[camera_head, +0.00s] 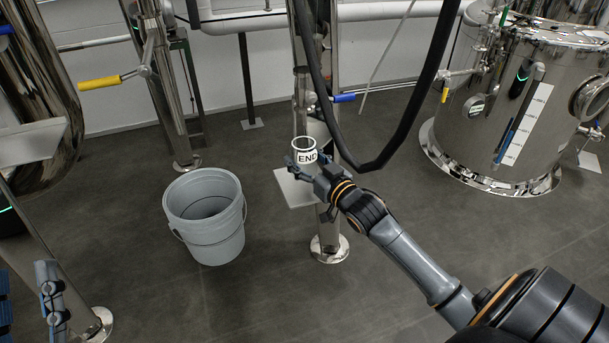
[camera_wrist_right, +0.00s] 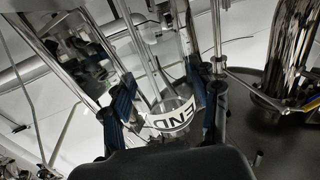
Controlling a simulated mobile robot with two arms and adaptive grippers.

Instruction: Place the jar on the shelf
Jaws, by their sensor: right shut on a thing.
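The jar (camera_head: 305,145) is a clear glass with a white band reading "END". My right gripper (camera_head: 309,165) is shut on it and holds it upright. In the right wrist view the jar (camera_wrist_right: 172,118) sits between the two dark fingers (camera_wrist_right: 162,92). The shelf (camera_head: 292,189) is a small flat light-grey plate by the steel column. In the head view the jar appears just over the shelf's far edge. I cannot tell the height between them. My gripper covers part of the shelf's right side.
A grey bucket (camera_head: 205,215) stands on the floor left of the shelf. A steel column (camera_head: 328,225) rises beside the shelf, and a thick black hose (camera_head: 380,163) hangs close to my right gripper. A large steel tank (camera_head: 490,125) stands at the right.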

